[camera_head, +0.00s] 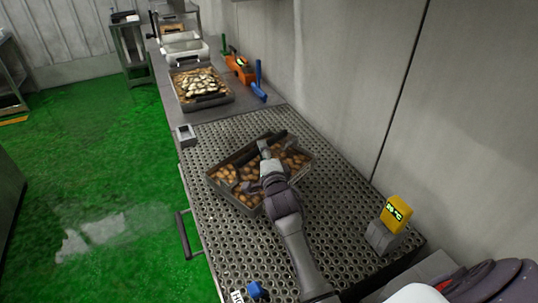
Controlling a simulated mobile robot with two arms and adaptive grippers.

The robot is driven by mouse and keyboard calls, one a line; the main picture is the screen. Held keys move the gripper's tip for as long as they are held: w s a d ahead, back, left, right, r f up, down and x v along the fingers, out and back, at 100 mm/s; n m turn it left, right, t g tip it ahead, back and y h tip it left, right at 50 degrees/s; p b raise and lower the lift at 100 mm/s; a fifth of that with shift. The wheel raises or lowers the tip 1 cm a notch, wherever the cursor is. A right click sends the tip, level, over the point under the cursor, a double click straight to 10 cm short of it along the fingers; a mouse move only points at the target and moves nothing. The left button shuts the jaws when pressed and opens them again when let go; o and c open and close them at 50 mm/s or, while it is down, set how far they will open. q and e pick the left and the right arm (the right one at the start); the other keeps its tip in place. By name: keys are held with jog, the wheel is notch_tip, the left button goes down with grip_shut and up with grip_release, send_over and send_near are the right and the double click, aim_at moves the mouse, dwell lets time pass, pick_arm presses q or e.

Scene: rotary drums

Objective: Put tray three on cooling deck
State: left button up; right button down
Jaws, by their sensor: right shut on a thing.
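A dark tray (225,192) of brown, nut-like pieces sits on or just above a perforated metal deck (330,235); I cannot tell whether it touches. I see no number on it. My right gripper (266,146) reaches over the tray from the near side and is shut on its far part, near a dark bar-like edge or handle. My right arm hides the tray's middle. Another tray (203,103) with brown pieces and pale pieces on top stands further back on the grey counter. My left gripper is not in view.
A yellow display (396,211) stands at the deck's right edge. A small grey box (185,135) sits at the far left corner, and a blue knob (256,290) at the near edge. White bins (186,48) and orange and blue tools (241,68) are behind. A wall bounds the right.

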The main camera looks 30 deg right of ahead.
jog(key=shift+f+b, duration=1.55)
jog(key=shift+f, duration=0.15)
jog(key=c, duration=1)
grip_release()
jog(key=shift+f, duration=0.25)
jog(key=shift+s, duration=0.1)
jog(key=shift+r, duration=0.15)
jog(key=shift+s+a, duration=0.1)
jog(key=shift+s, duration=0.15)
jog(key=b+v, duration=0.1)
jog(key=v, duration=1)
jog(key=shift+s, duration=0.25)
